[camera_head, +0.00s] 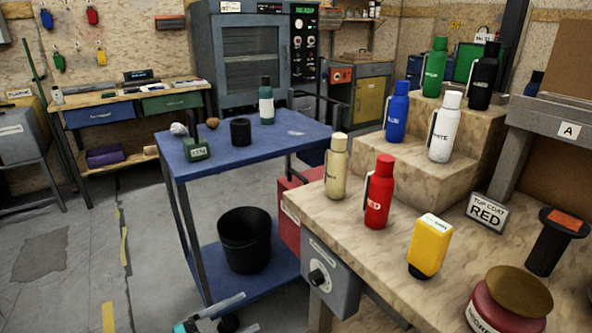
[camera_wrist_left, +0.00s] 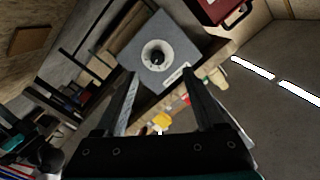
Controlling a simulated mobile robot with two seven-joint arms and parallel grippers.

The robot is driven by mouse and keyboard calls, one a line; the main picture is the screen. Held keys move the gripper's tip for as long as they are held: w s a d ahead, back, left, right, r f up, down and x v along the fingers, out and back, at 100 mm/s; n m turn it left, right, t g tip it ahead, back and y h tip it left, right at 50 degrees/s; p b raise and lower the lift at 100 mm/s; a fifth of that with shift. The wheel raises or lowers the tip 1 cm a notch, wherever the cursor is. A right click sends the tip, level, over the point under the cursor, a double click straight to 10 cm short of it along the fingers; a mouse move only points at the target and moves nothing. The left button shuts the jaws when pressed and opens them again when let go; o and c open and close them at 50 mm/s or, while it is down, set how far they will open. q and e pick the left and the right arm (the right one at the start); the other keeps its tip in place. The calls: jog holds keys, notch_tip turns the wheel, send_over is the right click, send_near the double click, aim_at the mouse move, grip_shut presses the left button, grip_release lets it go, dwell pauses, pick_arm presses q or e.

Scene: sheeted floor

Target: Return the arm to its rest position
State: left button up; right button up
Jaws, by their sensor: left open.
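My left gripper (camera_head: 250,311) shows at the bottom edge of the head view, low in front of the blue cart and left of the wooden bench. Its two fingers are spread apart with nothing between them. In the left wrist view the open fingers (camera_wrist_left: 160,73) frame a grey box with a round black dial (camera_wrist_left: 158,54). The same grey dial box (camera_head: 330,279) is on the bench front in the head view. Most of the left arm is out of the picture. My right gripper is in neither view.
The blue cart (camera_head: 230,159) carries a green bottle, a black cup and small items, with a black bin (camera_head: 244,240) below. The wooden bench (camera_head: 350,232) holds a red bottle (camera_head: 379,192), a cream bottle and an upside-down yellow bottle (camera_head: 428,246). Floor is open at left.

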pick_arm(q)
jog(key=s+a+f+n+y+p, duration=0.1)
jog(key=s+a+f+n+y, duration=0.25)
jog(key=f, duration=0.25)
jog(key=s+a+f+n+g+y+p, duration=0.1)
jog(key=s+a+f+n+y+p, duration=0.2)
jog(key=f, duration=0.4)
jog(key=s+a+f+n+y, duration=0.3)
jog(key=a+f+n+y, duration=0.1)
jog(key=f+n+y, duration=0.15)
jog(key=s+f+n+g+y+p, duration=0.1)
jog(key=s+f+g, duration=0.3)
jog(key=s, duration=0.8)
jog(key=s+d+f+n+g+y+p, duration=0.1)
jog(key=s+f+n+g+p, duration=0.1)
jog(key=s+f+g, duration=0.2)
jog(key=s+f, duration=0.3)
jog(key=s, duration=0.5)
jog(key=shift+s+f, duration=0.15)
jog(key=shift+s, duration=0.25)
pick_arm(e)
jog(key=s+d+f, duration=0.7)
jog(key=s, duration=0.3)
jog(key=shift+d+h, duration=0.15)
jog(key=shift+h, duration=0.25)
